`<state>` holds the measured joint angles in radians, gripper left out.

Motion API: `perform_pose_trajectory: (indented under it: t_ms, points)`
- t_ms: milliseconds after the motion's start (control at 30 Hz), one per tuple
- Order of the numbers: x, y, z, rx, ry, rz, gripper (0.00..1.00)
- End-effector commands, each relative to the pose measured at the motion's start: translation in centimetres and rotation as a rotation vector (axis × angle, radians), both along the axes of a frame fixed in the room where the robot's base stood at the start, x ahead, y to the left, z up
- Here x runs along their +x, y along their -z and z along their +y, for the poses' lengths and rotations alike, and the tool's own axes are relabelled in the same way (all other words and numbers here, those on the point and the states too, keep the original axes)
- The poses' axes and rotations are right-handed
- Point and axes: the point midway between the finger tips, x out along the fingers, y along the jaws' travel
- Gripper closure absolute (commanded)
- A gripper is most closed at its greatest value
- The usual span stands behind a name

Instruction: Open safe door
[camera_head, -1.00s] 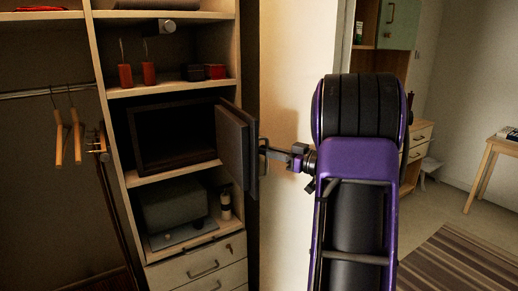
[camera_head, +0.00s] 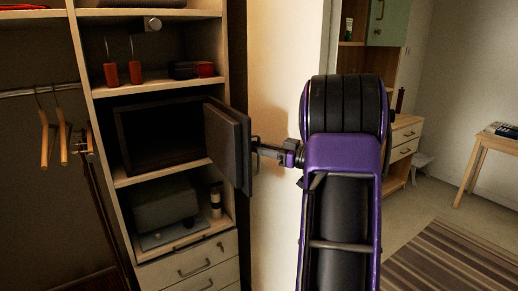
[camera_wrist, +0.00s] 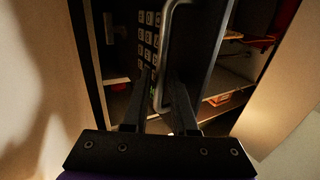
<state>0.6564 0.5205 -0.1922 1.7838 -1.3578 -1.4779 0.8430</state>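The safe (camera_head: 118,140) sits on the middle shelf of the cabinet, and its dark interior shows. Its dark grey safe door (camera_head: 228,148) stands swung well out to the right. In the wrist view the door's outer face shows a keypad (camera_wrist: 148,38) and a curved metal handle (camera_wrist: 166,45). My gripper (camera_head: 256,147) is at the door's outer face, on its right side. In the wrist view my gripper (camera_wrist: 161,82) has its fingers on either side of the handle's lower part, with gaps visible. The fingers look open around it; contact is not clear.
A cream wall panel (camera_head: 285,70) stands close to the right of the door. Red items (camera_head: 135,72) stand on the shelf above, and a grey box (camera_head: 165,205) is below. Drawers (camera_head: 195,268) are at the bottom. Hangers (camera_head: 62,140) hang left. Floor is free near the striped rug (camera_head: 445,262).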

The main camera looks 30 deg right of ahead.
Motion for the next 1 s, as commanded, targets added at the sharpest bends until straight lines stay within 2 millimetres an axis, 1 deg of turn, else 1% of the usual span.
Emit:
perform_pose_trajectory:
  t_ms: [233,367,467,800,1000]
  points:
    - [-0.4,0.1,-0.3,0.000,0.003,0.002,0.74]
    - [-1.8,0.2,-1.2,-0.001,0.005,0.003,0.74]
    - [-3.6,0.2,-2.3,0.000,0.007,0.004,0.74]
    - [-10.8,0.2,-6.6,-0.001,0.006,0.002,0.74]
    - [-13.7,0.1,-8.3,0.000,0.003,0.001,0.74]
